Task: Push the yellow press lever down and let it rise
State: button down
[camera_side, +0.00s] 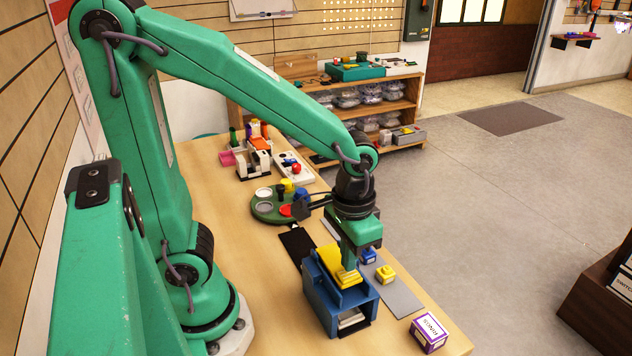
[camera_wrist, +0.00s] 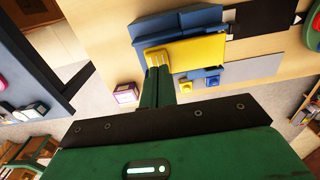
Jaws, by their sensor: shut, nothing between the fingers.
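The yellow press lever (camera_side: 340,265) sits on top of the blue press (camera_side: 325,300), near the front of the wooden table. It slopes down toward the press's right side. In the wrist view the lever (camera_wrist: 195,50) is a long yellow plate with grooves at its left end, over the blue press body (camera_wrist: 180,22). My gripper (camera_side: 348,262) is shut and empty, pointing down at the lever's grooved end. In the wrist view the closed fingers (camera_wrist: 158,75) overlap the edge of that end. I cannot tell whether they touch it.
A purple-and-white box (camera_side: 428,333) stands at the front right corner. A round green tray (camera_side: 262,212) with coloured pieces lies behind.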

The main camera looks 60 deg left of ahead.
jog(key=shift+f, duration=0.7)
jog(key=shift+a+f, duration=0.15)
jog(key=shift+f, duration=1.1)
dwell(0.5)
jog(key=shift+d+r, duration=0.15)
jog(key=shift+r, duration=2)
jog(key=shift+d+r, duration=0.15)
jog(key=shift+r, duration=2)
jog(key=shift+s+a+r+t, duration=0.1)
jog(key=shift+a+r+t, duration=0.2)
jog(key=shift+a+r, duration=0.1)
jog(key=s+a+r+t, duration=0.3)
jog(key=a+r+t, duration=0.2)
jog(key=a, duration=0.1)
jog(key=shift+s+a+r, duration=0.15)
jog(key=shift+s, duration=0.05)
